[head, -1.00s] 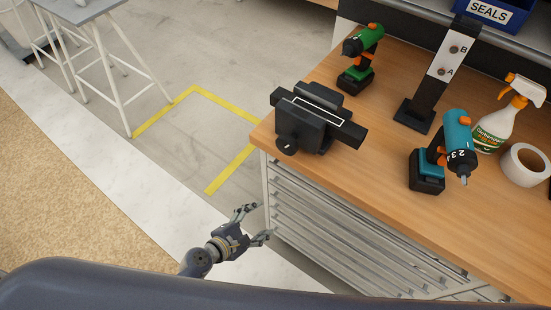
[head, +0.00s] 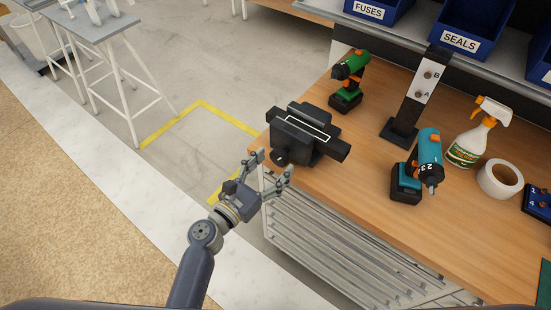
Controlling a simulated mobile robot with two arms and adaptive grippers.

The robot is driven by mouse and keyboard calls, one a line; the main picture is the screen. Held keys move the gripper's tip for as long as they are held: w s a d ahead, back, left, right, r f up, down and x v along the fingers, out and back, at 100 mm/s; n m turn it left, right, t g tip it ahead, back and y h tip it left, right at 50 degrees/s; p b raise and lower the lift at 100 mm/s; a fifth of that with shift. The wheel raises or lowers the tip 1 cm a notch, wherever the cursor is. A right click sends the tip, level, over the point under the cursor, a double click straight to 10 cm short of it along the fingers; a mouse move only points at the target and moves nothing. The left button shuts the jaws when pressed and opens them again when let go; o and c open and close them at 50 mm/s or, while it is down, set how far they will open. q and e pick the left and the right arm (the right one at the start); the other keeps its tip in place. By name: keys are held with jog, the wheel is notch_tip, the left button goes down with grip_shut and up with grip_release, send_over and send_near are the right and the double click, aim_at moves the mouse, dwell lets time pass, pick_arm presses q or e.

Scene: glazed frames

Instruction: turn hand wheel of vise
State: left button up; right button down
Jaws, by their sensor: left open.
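The black vise (head: 305,137) sits at the left corner of the wooden workbench (head: 345,190). Its dark round hand wheel (head: 279,157) faces the front left edge of the bench. My left gripper (head: 270,170) is open and empty, just below and in front of the hand wheel, near the bench edge. Its fingers point up toward the vise; I cannot tell whether a fingertip touches it, but a gap seems to show. My right gripper is not in view.
Behind the vise stands a green drill (head: 348,82). To the right are a black stand (head: 410,100), a teal drill (head: 425,160), a spray bottle (head: 470,145) and a tape roll (head: 500,179).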

pick_arm(q)
jog(key=shift+x, duration=0.95)
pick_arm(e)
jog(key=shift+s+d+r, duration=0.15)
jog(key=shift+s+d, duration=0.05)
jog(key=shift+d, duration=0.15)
pick_arm(q)
jog(key=shift+c, duration=0.6)
jog(key=c, duration=0.9)
jog(key=shift+c, duration=0.2)
jog(key=shift+f, duration=0.1)
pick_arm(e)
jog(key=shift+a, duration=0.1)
